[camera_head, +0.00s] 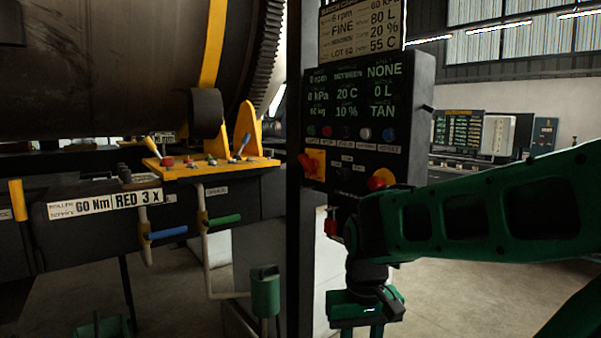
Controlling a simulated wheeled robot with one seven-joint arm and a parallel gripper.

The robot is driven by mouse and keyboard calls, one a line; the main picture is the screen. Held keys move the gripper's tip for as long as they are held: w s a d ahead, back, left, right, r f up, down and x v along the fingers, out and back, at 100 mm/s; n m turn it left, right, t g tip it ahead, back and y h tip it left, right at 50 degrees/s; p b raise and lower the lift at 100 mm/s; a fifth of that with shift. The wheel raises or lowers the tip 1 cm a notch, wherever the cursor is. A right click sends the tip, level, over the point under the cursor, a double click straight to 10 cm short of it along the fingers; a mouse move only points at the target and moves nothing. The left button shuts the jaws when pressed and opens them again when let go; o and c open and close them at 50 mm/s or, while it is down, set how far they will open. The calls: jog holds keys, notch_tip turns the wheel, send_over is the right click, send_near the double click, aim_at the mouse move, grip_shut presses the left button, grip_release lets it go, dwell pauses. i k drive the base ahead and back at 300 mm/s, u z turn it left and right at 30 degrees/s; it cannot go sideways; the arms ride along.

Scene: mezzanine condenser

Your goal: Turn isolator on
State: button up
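A dark control panel (346,98) stands upright right of the centre. On its lower left is a red rotary handle (309,163) on a yellow plate (319,170), which looks like the isolator. The handle sits tilted, and its label is too small to read. My gripper (361,333) is at the bottom edge, below the panel, pointing down. Its two fingers show a gap with nothing visible between them; their tips are cut off. It is well below the handle and not touching it.
A row of small buttons (349,132) runs above the handle. Left are a big drum (100,70), a yellow lever plate (210,170) and blue (168,232) and green (224,219) pipe handles.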

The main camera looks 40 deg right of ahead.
aim_at(311, 165)
jog(key=u, duration=1.7)
jog(key=k, duration=1.1)
jog(key=z, duration=1.3)
jog(key=i, duration=1)
jog(key=u, duration=0.05)
